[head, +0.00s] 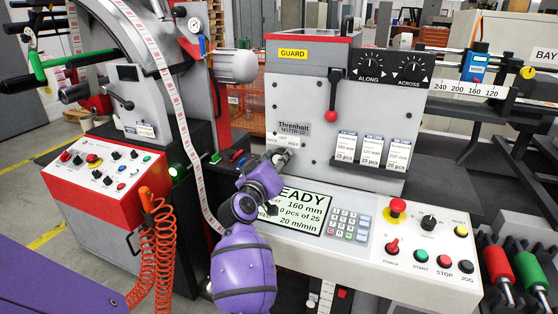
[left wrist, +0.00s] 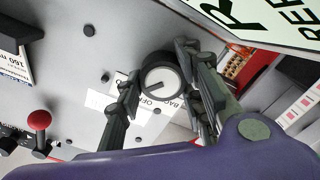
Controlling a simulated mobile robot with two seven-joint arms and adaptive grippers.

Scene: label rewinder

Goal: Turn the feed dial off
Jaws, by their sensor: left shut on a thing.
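The feed dial (left wrist: 161,78) is a round knob with a dark rim and a pale face with a short dark mark. It sits on the grey front panel of the label machine, beside a white plate (left wrist: 103,101) with partly hidden lettering that includes OFF. My left gripper (left wrist: 158,62) has a finger on each side of the dial and is shut on it. In the head view my left gripper (head: 281,157) is at the panel's lower left, under the Threnholt sign (head: 294,128), and mostly hides the dial. My right gripper is not in view.
A red-tipped lever (head: 331,115) and several hanging tags (head: 371,151) are right of the dial. The display (head: 300,209), keypad (head: 349,224) and red emergency button (head: 397,206) lie below on the console. A label web (head: 180,110) runs down at the left.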

